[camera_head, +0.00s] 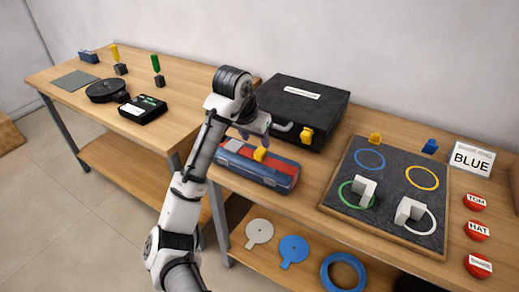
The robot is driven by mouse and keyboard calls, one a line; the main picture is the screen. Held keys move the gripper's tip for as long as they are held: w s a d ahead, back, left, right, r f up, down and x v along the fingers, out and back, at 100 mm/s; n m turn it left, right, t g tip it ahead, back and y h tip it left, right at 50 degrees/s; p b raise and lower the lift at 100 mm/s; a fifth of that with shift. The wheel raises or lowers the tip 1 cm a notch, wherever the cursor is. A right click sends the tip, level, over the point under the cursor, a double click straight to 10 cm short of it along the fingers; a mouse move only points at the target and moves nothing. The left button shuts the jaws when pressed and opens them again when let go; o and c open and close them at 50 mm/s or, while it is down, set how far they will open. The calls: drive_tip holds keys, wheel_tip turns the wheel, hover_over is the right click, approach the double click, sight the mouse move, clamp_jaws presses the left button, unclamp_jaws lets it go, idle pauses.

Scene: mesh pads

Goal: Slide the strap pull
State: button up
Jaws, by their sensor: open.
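A blue, red and grey box (257,178) lies near the front edge of the right table. A small yellow pull (260,154) sits on its top, and it looks like the strap pull. The strap itself is too small to make out. My gripper (256,141) points down just above and behind the yellow pull. It is open, and its fingertips are small and partly hidden by my own wrist. I cannot tell whether they touch the pull. Another yellow piece (306,135) is on the front of the black case (296,104) behind the box.
A dark board (381,225) with coloured rings and two white blocks lies to the right. A BLUE sign (471,158) and red labelled buttons (475,202) stand beyond it. The left table (152,132) holds a black round device (106,90). A lower shelf holds discs and a blue ring (343,258).

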sight(260, 150)
drive_tip(key=x, duration=0.7)
drive_tip(key=shift+b, duration=0.4)
clamp_jaws()
